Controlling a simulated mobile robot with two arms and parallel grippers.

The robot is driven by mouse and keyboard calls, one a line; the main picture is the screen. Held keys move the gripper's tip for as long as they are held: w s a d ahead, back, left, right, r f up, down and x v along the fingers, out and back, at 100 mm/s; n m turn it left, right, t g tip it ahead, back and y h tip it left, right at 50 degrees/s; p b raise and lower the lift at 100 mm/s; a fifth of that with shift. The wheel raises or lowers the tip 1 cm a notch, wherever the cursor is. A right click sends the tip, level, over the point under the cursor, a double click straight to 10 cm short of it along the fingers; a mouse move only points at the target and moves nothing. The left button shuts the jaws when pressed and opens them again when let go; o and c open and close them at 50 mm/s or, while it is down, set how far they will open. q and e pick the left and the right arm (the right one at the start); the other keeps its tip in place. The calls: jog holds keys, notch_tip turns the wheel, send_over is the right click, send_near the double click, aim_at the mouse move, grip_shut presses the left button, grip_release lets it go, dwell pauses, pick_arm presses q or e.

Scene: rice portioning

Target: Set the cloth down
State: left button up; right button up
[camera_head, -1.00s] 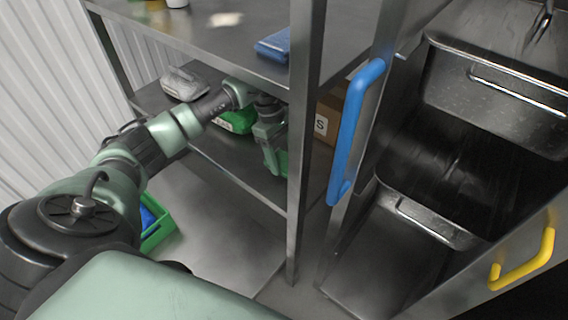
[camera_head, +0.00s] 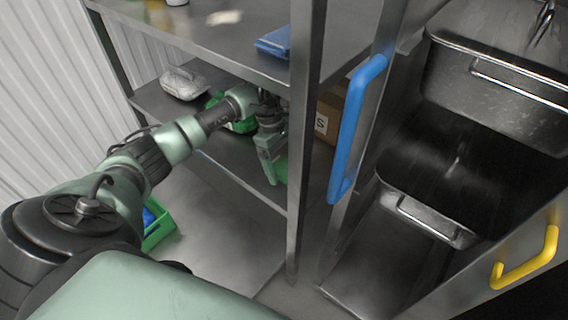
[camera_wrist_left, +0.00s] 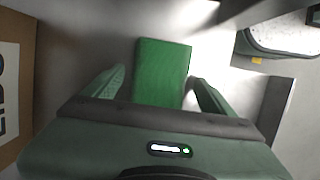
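The green cloth (camera_wrist_left: 163,72) shows in the left wrist view as a flat rectangle between the fingers of my left gripper (camera_wrist_left: 158,92). The fingers are apart, with a visible gap beside the cloth on the left. In the head view the left gripper (camera_head: 270,162) points down over the lower shelf (camera_head: 228,156), behind the front post. A bit of the green cloth (camera_head: 282,170) shows just right of a finger; the rest is hidden. Contact between cloth and shelf is hard to see. My right gripper is not in view.
A metal post (camera_head: 305,140) is in front. A grey bundle (camera_head: 184,83) lies left on the shelf. A blue folded item (camera_head: 273,43) lies on the upper shelf (camera_head: 190,30).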

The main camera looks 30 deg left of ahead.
aim_at(277, 162)
pick_arm(q)
jog(key=shift+r, duration=0.1)
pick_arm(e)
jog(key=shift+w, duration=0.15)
pick_arm(q)
jog(key=v, duration=0.2)
jog(key=a+v, duration=0.1)
jog(key=v, duration=0.2)
jog(key=shift+a, duration=0.1)
jog(key=a, duration=0.7)
jog(key=w+a, duration=0.1)
jog(key=a, duration=0.2)
jog(key=shift+a, duration=0.35)
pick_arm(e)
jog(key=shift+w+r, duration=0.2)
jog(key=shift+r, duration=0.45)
pick_arm(q)
jog(key=shift+s, duration=0.1)
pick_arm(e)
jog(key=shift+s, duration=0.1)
